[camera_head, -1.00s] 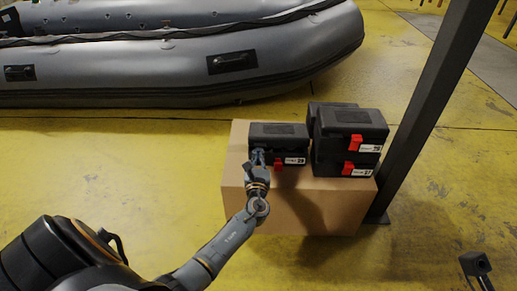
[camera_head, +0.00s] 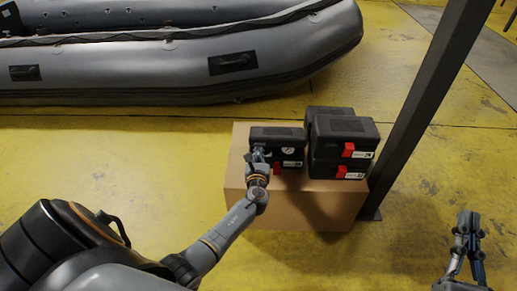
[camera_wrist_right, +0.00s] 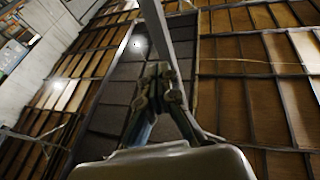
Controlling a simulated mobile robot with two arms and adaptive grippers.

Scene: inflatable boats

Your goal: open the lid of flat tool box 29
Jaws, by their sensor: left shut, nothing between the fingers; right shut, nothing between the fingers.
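A black flat tool box (camera_head: 284,139) with a red latch and white label sits at the left on a cardboard box. It appears to be box 29, though its label is hard to read now. Its lid looks closed. My left gripper (camera_head: 259,153) is shut at the box's front left side, hiding part of the front; I cannot tell whether it touches. My right gripper (camera_head: 467,220) is shut and empty, raised at the lower right, away from the boxes. Its fingers also show in the right wrist view (camera_wrist_right: 160,77).
The cardboard box (camera_head: 300,205) carries more black tool boxes (camera_head: 344,132), stacked close to the right. A dark post (camera_head: 425,105) stands just right of it. A grey inflatable boat (camera_head: 170,65) lies behind. Yellow floor is clear in front.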

